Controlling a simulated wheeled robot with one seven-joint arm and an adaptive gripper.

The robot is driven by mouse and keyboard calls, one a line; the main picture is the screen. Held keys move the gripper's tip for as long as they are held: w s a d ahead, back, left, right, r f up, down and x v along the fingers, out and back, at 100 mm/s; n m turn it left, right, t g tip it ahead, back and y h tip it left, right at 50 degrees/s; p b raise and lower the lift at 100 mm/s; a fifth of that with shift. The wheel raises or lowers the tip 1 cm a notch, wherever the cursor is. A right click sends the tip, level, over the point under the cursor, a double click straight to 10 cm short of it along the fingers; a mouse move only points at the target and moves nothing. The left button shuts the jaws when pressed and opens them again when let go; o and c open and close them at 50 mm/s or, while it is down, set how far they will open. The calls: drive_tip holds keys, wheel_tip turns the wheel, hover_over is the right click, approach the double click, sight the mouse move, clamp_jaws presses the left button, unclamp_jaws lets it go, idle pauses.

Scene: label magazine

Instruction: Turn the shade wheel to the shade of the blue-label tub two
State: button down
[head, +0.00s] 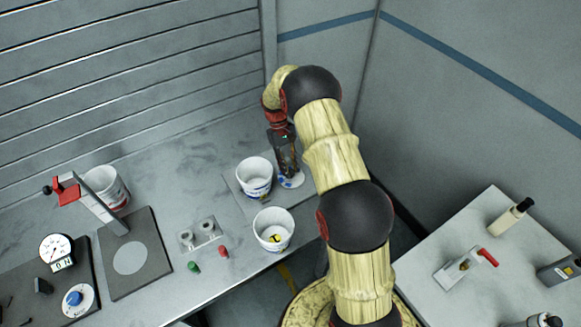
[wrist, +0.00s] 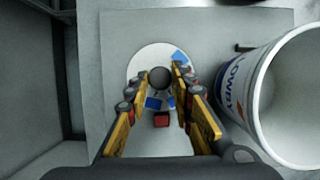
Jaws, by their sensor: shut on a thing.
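The shade wheel (wrist: 140,68) is a white disc with several blue patches on a grey plate; part of it also shows in the head view (head: 291,182). A dark round knob (wrist: 159,77) stands at its middle. My gripper (wrist: 160,82) points down over the wheel, its fingers shut on this knob. A red block (wrist: 161,119) lies at the near edge of the disc. A white tub (head: 254,180) with blue and orange lettering stands beside the wheel, also large in the wrist view (wrist: 252,95). Another white tub (head: 273,232) stands in front, with a yellow-and-dark mark inside.
A third tub (head: 116,187) stands behind a red-handled press (head: 97,200) at left. A gauge (head: 56,248), a blue knob (head: 74,298) and a small two-post fixture (head: 202,232) are on the bench. A side table (head: 470,230) holds tools. Walls stand close behind the wheel.

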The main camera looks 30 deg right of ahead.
drive_tip(key=n, duration=0.2)
drive_tip(key=n+h, duration=0.1)
drive_tip(key=n, duration=0.1)
drive_tip(key=n+t+h, duration=0.1)
drive_tip(key=n, duration=0.1)
drive_tip(key=shift+a+r+n+p, duration=0.15)
drive_tip(key=shift+a+n+p, duration=0.15)
drive_tip(key=shift+p, duration=0.1)
drive_tip(key=n+t+h, duration=0.1)
drive_tip(key=n, duration=0.2)
drive_tip(key=shift+s+p, duration=0.1)
drive_tip(key=shift+p, duration=0.25)
drive_tip(key=shift+s+a+n+t+h+p, duration=0.15)
drive_tip(key=shift+n+t+h, duration=0.1)
drive_tip(key=shift+n, duration=0.65)
drive_tip(key=shift+d+n+t+h+p, duration=0.15)
drive_tip(key=shift+n+t, duration=0.1)
drive_tip(key=shift+n, duration=0.65)
drive_tip(key=shift+a, duration=0.1)
drive_tip(key=c, duration=1.5)
unclamp_jaws()
drive_tip(key=shift+c, duration=0.2)
drive_tip(key=v, duration=1.1)
drive_tip(key=shift+a+r, duration=0.3)
